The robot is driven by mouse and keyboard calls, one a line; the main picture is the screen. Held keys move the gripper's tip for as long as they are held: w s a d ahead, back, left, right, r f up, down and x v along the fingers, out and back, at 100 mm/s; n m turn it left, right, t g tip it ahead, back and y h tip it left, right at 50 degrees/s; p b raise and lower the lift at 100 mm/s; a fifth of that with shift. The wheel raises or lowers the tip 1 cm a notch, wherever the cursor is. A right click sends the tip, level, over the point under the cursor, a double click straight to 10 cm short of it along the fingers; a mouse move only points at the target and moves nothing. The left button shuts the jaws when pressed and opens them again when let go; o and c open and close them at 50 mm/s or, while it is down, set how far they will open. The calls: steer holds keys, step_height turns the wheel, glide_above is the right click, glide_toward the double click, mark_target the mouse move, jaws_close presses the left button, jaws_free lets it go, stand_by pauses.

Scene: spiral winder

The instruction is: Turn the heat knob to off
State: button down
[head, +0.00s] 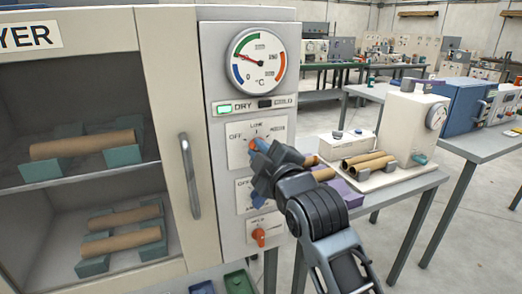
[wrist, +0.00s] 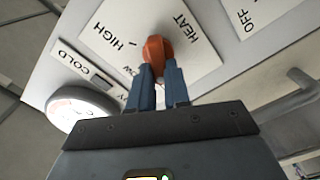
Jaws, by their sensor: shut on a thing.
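The heat knob (wrist: 157,48) is orange and sits on a white plate marked HIGH, LOW and HEAT on the dryer's front. In the head view a small orange part of the heat knob (head: 252,144) shows below the OFF and LOW marks. My gripper (wrist: 160,72) is shut on the knob, with one blue finger on each side. In the head view my gripper (head: 258,152) covers most of the knob and part of the plate. Which mark the knob points at is hard to tell.
The dial gauge (head: 258,58) has a red needle pointing left. Another orange knob (head: 259,237) is lower down. The door handle (head: 189,175) stands left of my gripper. A table (head: 400,190) stands right.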

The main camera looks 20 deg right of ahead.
stand_by(0.5)
steer(key=c, duration=1.1)
jaws_free()
steer(key=s+b, duration=0.1)
steer(key=s, duration=0.6)
steer(key=shift+s, duration=0.4)
steer(key=shift+f, duration=0.15)
